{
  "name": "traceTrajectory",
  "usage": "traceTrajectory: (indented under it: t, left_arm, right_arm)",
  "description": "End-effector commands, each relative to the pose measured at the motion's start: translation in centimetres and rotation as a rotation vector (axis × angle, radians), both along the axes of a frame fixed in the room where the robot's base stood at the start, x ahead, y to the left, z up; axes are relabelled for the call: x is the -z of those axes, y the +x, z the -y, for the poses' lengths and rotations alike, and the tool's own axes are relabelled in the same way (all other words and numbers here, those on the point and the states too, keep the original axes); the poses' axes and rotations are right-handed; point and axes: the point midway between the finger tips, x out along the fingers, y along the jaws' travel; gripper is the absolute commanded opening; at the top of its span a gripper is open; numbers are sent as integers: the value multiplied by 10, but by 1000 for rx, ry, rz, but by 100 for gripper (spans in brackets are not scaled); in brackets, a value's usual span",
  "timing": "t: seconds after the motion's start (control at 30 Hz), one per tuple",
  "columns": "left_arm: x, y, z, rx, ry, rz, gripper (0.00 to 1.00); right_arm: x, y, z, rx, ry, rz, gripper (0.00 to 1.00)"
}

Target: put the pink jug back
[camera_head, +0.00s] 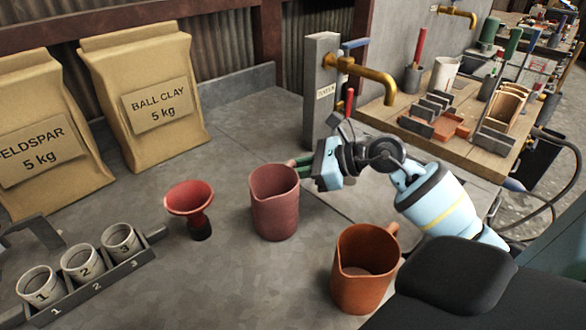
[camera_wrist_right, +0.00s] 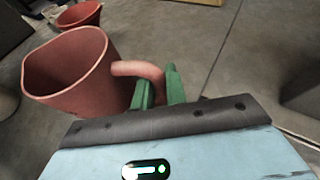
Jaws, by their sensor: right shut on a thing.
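The pink jug (camera_head: 275,208) stands upright in the middle of the grey counter in the head view. I cannot tell whether its base touches the counter. My right gripper (camera_head: 301,162) comes in from the right, its green fingers shut on the jug's handle. In the right wrist view the pink jug (camera_wrist_right: 82,72) is at the left, and its handle (camera_wrist_right: 140,70) runs between the green fingers of the right gripper (camera_wrist_right: 158,84). The jug's mouth is open to view in the head view. My left gripper is not in view.
An orange-brown jug (camera_head: 362,275) stands in front, right of the pink jug. A red funnel (camera_head: 190,200) is to its left. A tap post (camera_head: 321,90) stands behind.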

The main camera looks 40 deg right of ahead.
Motion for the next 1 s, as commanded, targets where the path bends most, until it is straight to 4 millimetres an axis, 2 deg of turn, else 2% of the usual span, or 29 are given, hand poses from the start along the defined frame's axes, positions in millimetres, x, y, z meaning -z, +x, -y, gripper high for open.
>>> traceTrajectory:
  t: [0.07, 0.1, 0.23, 0.6, 0.77, 1.0]
  left_arm:
    - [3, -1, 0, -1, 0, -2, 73]
    - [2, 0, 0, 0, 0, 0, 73]
    - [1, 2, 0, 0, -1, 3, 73]
    - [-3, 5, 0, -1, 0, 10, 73]
    - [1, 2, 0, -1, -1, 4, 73]
    - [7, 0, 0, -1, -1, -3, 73]
  right_arm:
    - [3, 0, 0, 0, -1, -1, 0]
    - [3, 0, 0, 0, -1, -1, 19]
    - [2, 0, 0, 0, 0, 0, 36]
    - [-3, 0, 0, 0, 0, 1, 36]
    - [-6, -15, 13, 2, -3, -2, 36]
    - [-22, -46, 36, -1, -3, -4, 36]
